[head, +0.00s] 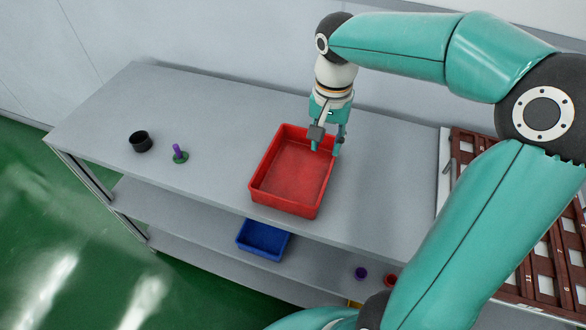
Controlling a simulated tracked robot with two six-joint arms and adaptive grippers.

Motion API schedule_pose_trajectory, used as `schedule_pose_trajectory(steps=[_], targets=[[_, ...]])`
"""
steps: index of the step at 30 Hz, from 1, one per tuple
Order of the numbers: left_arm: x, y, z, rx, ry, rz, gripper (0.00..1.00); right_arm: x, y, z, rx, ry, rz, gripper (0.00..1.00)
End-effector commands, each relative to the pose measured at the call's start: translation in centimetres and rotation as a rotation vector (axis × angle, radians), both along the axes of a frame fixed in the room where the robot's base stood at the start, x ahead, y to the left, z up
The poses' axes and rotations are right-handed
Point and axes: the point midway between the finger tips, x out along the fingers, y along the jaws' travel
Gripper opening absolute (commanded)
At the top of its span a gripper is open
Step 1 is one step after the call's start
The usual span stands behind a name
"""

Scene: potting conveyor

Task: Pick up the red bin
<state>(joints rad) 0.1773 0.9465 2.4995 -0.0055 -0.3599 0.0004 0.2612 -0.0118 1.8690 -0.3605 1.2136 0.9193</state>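The red bin (286,211) is an open, empty, shallow rectangular box. It stands upright on the grey top shelf of the table, near its front edge. My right gripper (326,145) points down at the bin's far right corner. Its fingers are spread apart, with one over the inside of the bin and the other by the right wall. They hide part of the rim there, and I cannot tell whether they touch it. My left gripper is not in view.
A blue bin (263,240) sits on the shelf below. A brown slotted rack (545,265) is at the right.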

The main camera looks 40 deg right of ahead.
Motion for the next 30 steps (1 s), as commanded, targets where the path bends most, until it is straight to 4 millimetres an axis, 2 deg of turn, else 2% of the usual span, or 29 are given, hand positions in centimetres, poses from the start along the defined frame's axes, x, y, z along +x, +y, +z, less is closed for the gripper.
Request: schedule_pose_trajectory(steps=[3,9,13,20,25,30], targets=[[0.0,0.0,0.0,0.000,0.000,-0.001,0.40,-0.8,-0.5,-2.7,0.001,0.007,-0.017,0.33],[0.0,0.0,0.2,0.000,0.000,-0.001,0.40,-1.0,-0.8,-6.7,0.001,0.005,-0.025,0.33],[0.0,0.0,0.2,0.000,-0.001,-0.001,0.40,-1.0,-0.9,-8.2,-0.002,0.003,-0.027,0.33],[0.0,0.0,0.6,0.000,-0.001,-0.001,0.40,-1.0,-1.2,-9.4,0.000,0.002,-0.030,0.33],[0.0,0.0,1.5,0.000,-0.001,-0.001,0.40,-0.9,-2.1,-11.6,0.001,0.006,-0.030,0.33],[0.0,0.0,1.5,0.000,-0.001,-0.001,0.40,-0.9,-2.1,-13.6,0.000,0.002,-0.028,0.33]])
